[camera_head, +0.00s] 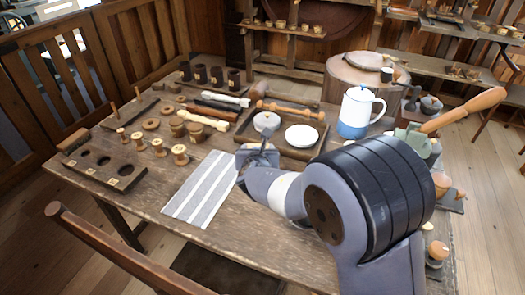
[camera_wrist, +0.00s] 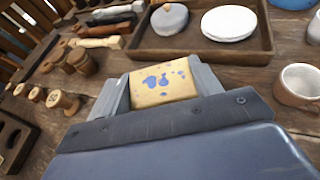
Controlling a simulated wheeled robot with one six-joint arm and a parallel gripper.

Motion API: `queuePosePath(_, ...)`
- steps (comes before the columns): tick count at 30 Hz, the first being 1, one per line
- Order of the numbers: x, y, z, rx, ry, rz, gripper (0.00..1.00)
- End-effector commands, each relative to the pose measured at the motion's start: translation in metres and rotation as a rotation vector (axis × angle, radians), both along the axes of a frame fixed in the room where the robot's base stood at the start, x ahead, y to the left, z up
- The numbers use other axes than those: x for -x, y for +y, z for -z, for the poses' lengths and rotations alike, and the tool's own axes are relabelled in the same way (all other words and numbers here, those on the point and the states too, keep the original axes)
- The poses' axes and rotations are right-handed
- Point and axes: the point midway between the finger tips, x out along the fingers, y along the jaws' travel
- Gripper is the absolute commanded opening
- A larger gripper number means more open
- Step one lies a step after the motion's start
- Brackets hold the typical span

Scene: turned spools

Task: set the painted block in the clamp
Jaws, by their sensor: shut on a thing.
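The painted block (camera_wrist: 162,84) is pale yellow with blue blotches. In the wrist view it sits between the two grey fingers of my gripper (camera_wrist: 160,88), which is shut on it. In the head view my gripper (camera_head: 257,157) is over the table between the striped cloth and the dark tray; I cannot make out the block there. A grey-green piece with a long wooden handle (camera_head: 465,110) stands at the table's right end, partly hidden behind my arm. It may be the clamp, but its jaws cannot be seen clearly.
The dark tray (camera_head: 308,154) holds a grey lidded pot and a white dish (camera_head: 301,136). A blue-and-white jug (camera_head: 358,112) stands right of it. The striped cloth (camera_head: 202,188) lies left of my gripper. Wooden spools (camera_head: 180,154) and a holed board (camera_head: 105,167) fill the left.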

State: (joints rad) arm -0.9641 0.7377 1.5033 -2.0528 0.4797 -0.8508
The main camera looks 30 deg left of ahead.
Motion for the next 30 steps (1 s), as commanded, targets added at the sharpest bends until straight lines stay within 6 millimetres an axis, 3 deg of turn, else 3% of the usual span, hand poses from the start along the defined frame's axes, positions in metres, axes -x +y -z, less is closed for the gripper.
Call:
queuePosePath(1,0.0,0.0,0.016,0.004,0.002,-0.001,0.35)
queuePosePath(3,0.0,0.0,0.029,0.004,0.002,0.0,0.35)
queuePosePath(15,0.0,-0.001,0.077,0.003,0.002,0.001,0.35)
queuePosePath(30,0.0,-0.001,0.089,-0.001,0.001,0.002,0.35)
